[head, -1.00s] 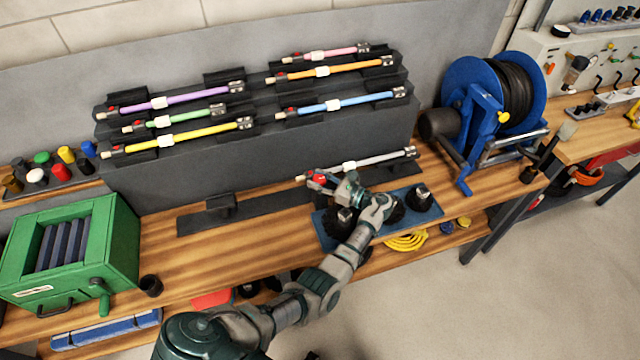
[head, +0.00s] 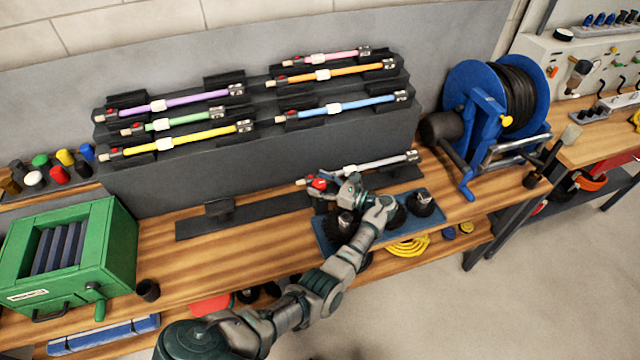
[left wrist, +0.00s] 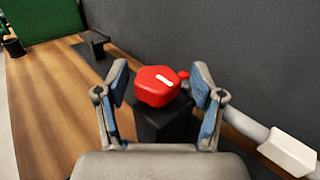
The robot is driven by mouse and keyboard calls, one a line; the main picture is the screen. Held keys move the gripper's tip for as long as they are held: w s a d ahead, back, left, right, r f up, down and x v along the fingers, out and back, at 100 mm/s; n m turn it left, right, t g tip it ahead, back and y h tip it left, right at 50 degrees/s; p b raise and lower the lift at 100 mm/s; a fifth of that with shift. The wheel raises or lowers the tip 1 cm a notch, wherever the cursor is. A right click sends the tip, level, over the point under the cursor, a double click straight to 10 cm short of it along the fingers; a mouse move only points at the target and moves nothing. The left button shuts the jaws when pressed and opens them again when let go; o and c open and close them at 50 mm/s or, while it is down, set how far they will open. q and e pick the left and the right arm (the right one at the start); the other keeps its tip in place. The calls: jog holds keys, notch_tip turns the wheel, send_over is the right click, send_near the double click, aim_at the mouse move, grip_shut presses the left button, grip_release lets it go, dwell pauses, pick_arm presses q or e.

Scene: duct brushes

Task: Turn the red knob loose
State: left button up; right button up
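The red knob (left wrist: 158,86) is at the end of a pale grey rod, which has a white collar (left wrist: 288,150) in the left wrist view. In the head view the red knob (head: 319,184) shows at the rod's left end, and the grey rod (head: 385,163) runs up to the right. My left gripper (left wrist: 160,84) is open, with one finger on each side of the knob and a small gap showing at both sides. In the head view my left gripper (head: 335,187) partly covers the knob and its dark holder. My right gripper is out of view.
Behind is a grey stepped rack (head: 260,160) of coloured rods. A blue mat (head: 433,210) with dark round brushes lies under my left wrist. A green box (head: 120,240) stands left, a blue hose reel (head: 470,85) right.

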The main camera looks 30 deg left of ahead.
pick_arm(q)
jog(key=shift+d, duration=0.3)
jog(key=d, duration=0.7)
jog(key=shift+w, duration=0.4)
jog(key=shift+f, duration=0.1)
